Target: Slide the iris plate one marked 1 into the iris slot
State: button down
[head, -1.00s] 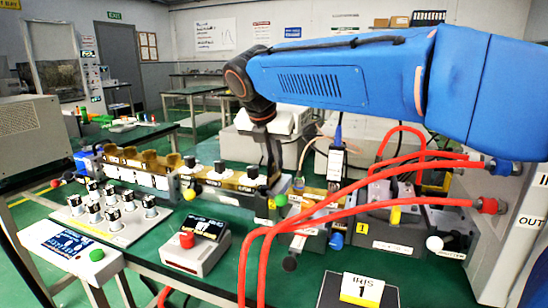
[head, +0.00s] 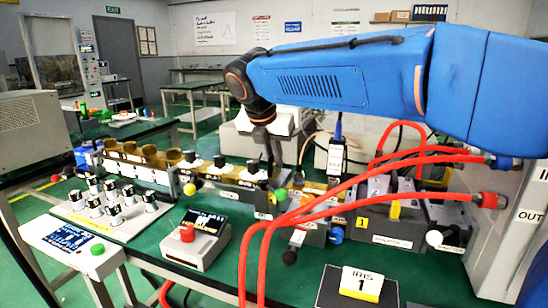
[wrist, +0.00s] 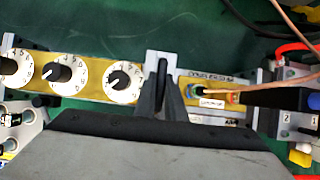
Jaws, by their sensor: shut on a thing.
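My gripper (wrist: 163,98) points down over the bench line, its two dark fingers close together on something thin. That thing, which I take to be iris plate one, is mostly hidden between the fingertips, and I cannot read a mark on it. The fingertips are at a grey metal block (wrist: 152,60) with a narrow dark opening, apparently the iris slot, right of the white dials. I cannot tell how deep the plate sits in it. In the head view my gripper (head: 269,160) is partly hidden among the bench parts. An "IRIS 1" card (head: 361,284) stands on a dark pad (head: 330,290).
White dials (wrist: 124,80) stand left of the fingers; a cable and dark probe (wrist: 280,97) lie right. Red hoses (head: 300,215) arch across the front right. A red-button box (head: 195,240) and a tray of small cylinders (head: 115,208) stand in front. Green bench top is clear between.

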jog(key=shift+f, duration=1)
jog(key=c, duration=1.7)
grip_release()
jog(key=shift+c, duration=0.2)
